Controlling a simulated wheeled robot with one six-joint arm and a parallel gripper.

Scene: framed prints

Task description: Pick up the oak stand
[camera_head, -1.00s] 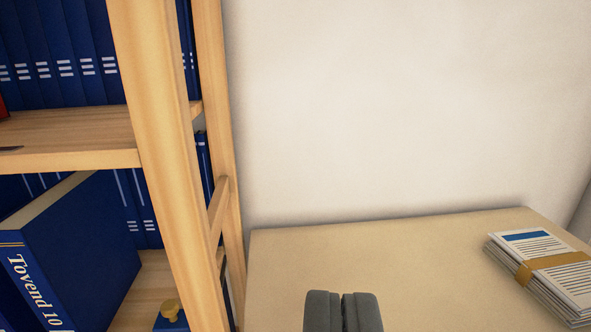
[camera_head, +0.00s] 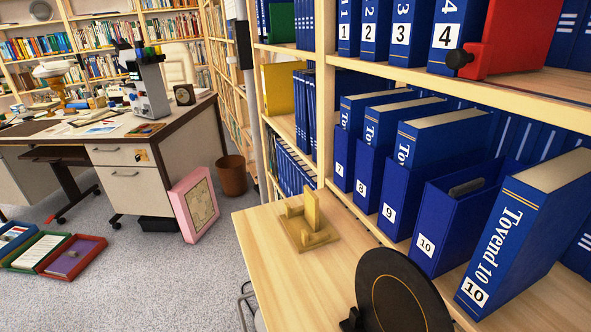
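The oak stand (camera_head: 300,237) is on the light wooden tabletop (camera_head: 290,285), near its back left corner and beside the bookshelf. It has a square base with short blocks and a taller upright piece. It stands upright, holds nothing, and nothing touches it from above. My gripper is not in view now, so its present distance from the stand cannot be told.
A dark round plate (camera_head: 398,290) stands upright at the tabletop's near right. Blue numbered binders fill the shelf (camera_head: 500,68) on the right. A pink framed print (camera_head: 195,205) leans against the desk (camera_head: 130,178). Open grey floor (camera_head: 150,280) lies at left.

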